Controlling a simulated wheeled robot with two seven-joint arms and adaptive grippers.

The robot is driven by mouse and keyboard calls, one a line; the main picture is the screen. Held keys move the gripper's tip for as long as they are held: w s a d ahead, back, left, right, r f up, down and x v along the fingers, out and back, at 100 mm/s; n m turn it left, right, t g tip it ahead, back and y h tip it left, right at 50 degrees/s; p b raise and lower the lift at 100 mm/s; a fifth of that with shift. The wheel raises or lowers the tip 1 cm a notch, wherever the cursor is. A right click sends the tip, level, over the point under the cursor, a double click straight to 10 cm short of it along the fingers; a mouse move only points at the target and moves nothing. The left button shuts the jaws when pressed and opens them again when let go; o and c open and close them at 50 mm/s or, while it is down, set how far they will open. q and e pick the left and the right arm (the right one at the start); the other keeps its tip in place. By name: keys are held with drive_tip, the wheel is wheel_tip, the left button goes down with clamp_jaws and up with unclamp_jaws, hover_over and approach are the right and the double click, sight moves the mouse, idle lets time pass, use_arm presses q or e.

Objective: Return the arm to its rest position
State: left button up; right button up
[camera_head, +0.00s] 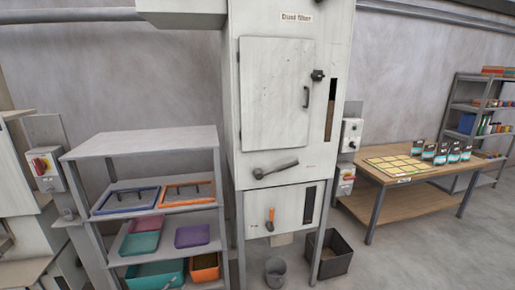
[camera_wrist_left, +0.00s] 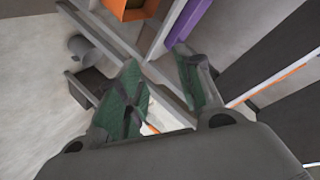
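My left gripper (camera_wrist_left: 157,60) shows in the left wrist view with its two green-padded fingers apart and nothing held between them. Part of a shelf edge and grey floor show beyond the fingers. Neither gripper shows in the head view, and my right gripper is in no view.
A grey shelf rack (camera_head: 145,145) with coloured trays stands left of the tall dust filter cabinet (camera_head: 275,100). A grey bucket (camera_head: 275,272) and a dark open box (camera_head: 335,258) stand on the floor. A wooden table (camera_head: 400,203) is at the right, with floor before it.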

use_arm(q)
drive_tip(key=s+d+f+n+g+y, duration=0.1)
drive_tip(key=s+d+f+n+g, duration=0.15)
drive_tip(key=s+f, duration=1.05)
drive_tip(key=s+d+f+n+g, duration=0.15)
drive_tip(key=s+f+g, duration=0.25)
drive_tip(key=s+f, duration=0.9)
drive_tip(key=s+d+f+g, duration=0.2)
drive_tip(key=s, duration=1)
drive_tip(key=s+d+f+n+g, duration=0.1)
drive_tip(key=s+d+f, duration=0.1)
drive_tip(key=s, duration=1)
drive_tip(key=s+d+f+n+g, duration=0.1)
drive_tip(key=s+d+f+g, duration=0.1)
drive_tip(key=s, duration=1)
drive_tip(key=shift+f+g+b, duration=0.35)
drive_tip(key=shift+d, duration=0.15)
